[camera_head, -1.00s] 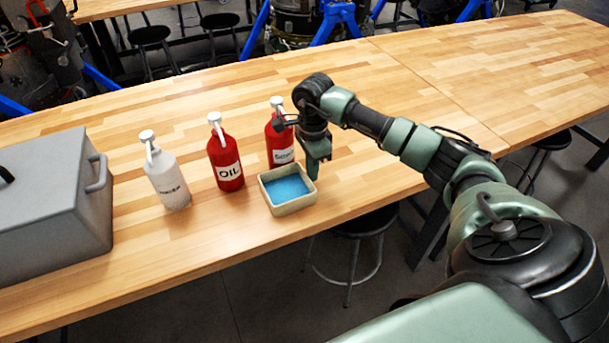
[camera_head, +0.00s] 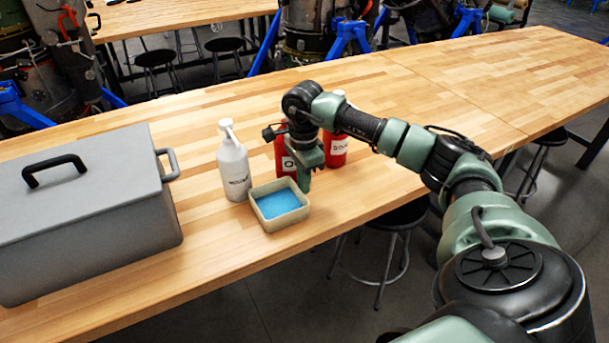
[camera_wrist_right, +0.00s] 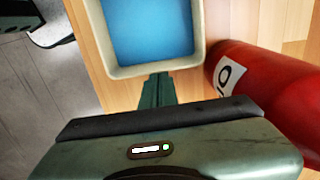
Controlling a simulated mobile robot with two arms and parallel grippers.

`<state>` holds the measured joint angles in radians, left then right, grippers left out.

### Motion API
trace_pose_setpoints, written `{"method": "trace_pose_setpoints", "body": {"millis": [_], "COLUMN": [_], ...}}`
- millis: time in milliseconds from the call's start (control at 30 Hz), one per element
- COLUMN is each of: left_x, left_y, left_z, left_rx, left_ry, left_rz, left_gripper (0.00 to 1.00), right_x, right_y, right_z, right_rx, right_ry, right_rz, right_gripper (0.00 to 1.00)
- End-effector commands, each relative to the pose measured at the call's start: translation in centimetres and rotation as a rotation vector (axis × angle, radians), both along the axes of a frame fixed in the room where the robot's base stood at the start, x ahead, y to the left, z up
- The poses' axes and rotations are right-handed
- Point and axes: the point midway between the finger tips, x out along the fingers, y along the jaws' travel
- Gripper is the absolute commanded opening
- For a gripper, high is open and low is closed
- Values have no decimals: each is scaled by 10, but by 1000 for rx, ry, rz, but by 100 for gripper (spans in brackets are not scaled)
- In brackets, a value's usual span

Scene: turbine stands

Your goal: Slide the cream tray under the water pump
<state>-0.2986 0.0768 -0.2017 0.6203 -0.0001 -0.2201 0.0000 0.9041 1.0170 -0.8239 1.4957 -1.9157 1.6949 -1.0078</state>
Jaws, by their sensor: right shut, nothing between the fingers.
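The cream tray (camera_head: 291,219), with a blue inside, lies on the table in front of the pump bottles. It also shows at the top of the wrist view (camera_wrist_right: 140,69). The white pump bottle (camera_head: 233,172), whose label I cannot read clearly, stands upright just behind and left of the tray; the tray is not squarely beneath its spout. My right gripper (camera_head: 304,184) is shut and empty, pointing down at the tray's right side. In the wrist view its fingertips (camera_wrist_right: 156,84) are at the tray's outer wall and seem to touch it. My left gripper is out of view.
The red oil bottle (camera_head: 284,158) stands behind the gripper, partly hidden, and close beside it in the wrist view (camera_wrist_right: 265,95). Another red bottle (camera_head: 336,148) is further right. A grey toolbox (camera_head: 90,215) stands at left. The table's front edge is near the tray.

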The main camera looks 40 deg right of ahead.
Motion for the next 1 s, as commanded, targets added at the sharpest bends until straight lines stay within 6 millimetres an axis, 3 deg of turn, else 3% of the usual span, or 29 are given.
{"method": "trace_pose_setpoints", "body": {"millis": [433,1000], "left_x": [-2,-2], "left_y": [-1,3], "left_z": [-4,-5], "left_rx": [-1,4], "left_ry": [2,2], "left_rz": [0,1], "left_gripper": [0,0], "right_x": [15,15], "right_y": [63,65], "right_z": [0,0], "right_rx": [2,0], "right_ry": [-1,-1], "right_rz": [3,0], "right_gripper": [0,0]}}
